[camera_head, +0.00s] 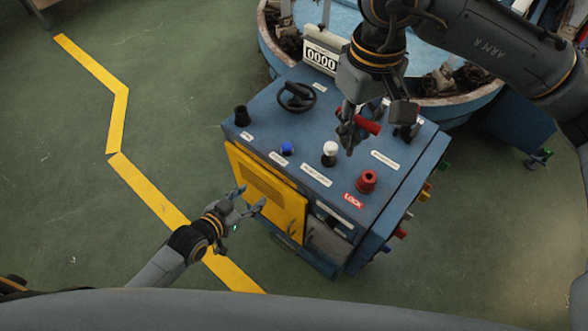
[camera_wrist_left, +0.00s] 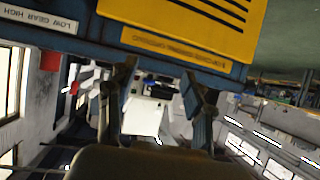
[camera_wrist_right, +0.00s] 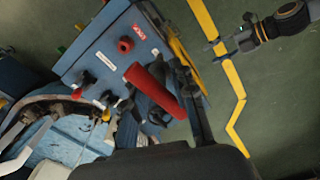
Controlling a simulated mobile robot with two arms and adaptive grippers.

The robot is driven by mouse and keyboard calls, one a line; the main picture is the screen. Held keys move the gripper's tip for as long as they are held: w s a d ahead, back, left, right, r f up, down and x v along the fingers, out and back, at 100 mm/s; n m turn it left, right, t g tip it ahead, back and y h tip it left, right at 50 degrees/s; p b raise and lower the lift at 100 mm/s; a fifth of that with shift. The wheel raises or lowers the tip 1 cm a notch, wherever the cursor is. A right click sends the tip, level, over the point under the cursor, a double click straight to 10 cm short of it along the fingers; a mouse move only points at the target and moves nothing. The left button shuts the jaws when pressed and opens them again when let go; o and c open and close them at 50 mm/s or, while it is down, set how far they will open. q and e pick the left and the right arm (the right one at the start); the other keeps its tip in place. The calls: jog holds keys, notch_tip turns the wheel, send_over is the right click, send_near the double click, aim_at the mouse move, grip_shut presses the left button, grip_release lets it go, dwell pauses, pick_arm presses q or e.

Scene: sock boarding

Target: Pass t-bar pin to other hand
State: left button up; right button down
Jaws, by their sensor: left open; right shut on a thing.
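The t-bar pin has a red bar. In the head view the red t-bar pin (camera_head: 367,125) is held above the blue console's top. My right gripper (camera_head: 348,140) is shut on it; its shaft is mostly hidden by the fingers. In the right wrist view the pin (camera_wrist_right: 150,88) lies slantwise between the fingers (camera_wrist_right: 163,125). My left gripper (camera_head: 249,198) is open and empty, low in front of the console's yellow door. It also shows open in the left wrist view (camera_wrist_left: 160,85). The two grippers are well apart.
The blue console (camera_head: 262,113) carries a handwheel (camera_head: 297,96), a white knob (camera_head: 330,150), a red knob (camera_head: 367,180), a blue button (camera_head: 287,148) and a 0000 counter (camera_head: 321,58). Its front has a yellow door (camera_head: 268,195). A round blue basin (camera_head: 440,110) stands behind. Green floor at left is clear.

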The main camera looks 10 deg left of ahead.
pick_arm(q)
jog(key=s+d+r+m+t+h, duration=0.15)
jog(key=d+r+h, duration=0.4)
jog(key=r, duration=0.95)
jog(key=m+g+h, duration=0.2)
jog(key=m+h, duration=0.2)
send_near(358, 143)
jog(key=shift+n+y, duration=0.25)
jog(key=x, duration=1)
jog(key=shift+w+f, duration=0.35)
jog(key=shift+w, duration=0.05)
grip_shut()
jog(key=shift+s+d, duration=0.1)
jog(key=shift+s, duration=0.05)
pick_arm(e)
jog(key=c, duration=1)
grip_release()
jog(key=shift+w, duration=0.1)
